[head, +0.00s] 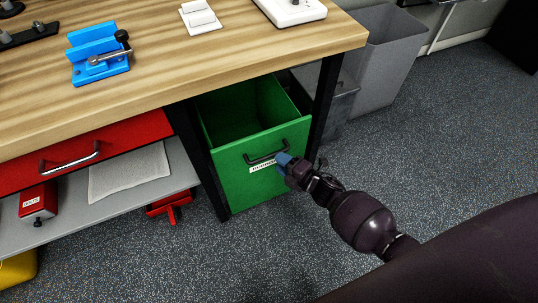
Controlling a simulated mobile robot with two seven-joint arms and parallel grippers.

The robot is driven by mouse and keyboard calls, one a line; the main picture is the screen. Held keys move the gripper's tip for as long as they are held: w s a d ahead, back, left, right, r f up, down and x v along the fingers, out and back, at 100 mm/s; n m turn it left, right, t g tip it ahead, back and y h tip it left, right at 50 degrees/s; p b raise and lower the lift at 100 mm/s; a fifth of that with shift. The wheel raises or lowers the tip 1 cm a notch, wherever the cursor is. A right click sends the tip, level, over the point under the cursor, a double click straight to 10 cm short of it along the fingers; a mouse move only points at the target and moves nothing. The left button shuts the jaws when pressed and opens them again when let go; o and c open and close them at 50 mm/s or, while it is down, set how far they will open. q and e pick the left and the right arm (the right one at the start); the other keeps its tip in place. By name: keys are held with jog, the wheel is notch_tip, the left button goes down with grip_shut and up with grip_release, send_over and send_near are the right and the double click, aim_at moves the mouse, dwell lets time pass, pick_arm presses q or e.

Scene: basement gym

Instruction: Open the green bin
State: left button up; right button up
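The green bin (230,170) is a drawer-like box under the wooden workbench, with its front tipped or pulled out so that its empty green inside shows. It has a dark bar handle (262,157) and a white label on its front. My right gripper (284,160), with blue fingertips, is at the right end of the handle, over the edge of the label. I cannot tell whether the fingers are around the handle or only beside it. My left gripper is not in view.
The workbench top (170,60) holds a blue vise-like fixture (98,55). A red drawer (90,150) and a grey shelf (130,195) are at the left. A grey waste bin (385,60) stands behind. The speckled floor at the right is clear.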

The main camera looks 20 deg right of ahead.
aim_at(270, 155)
jog(key=shift+b+x, duration=0.55)
jog(key=shift+x, duration=2.05)
grip_shut()
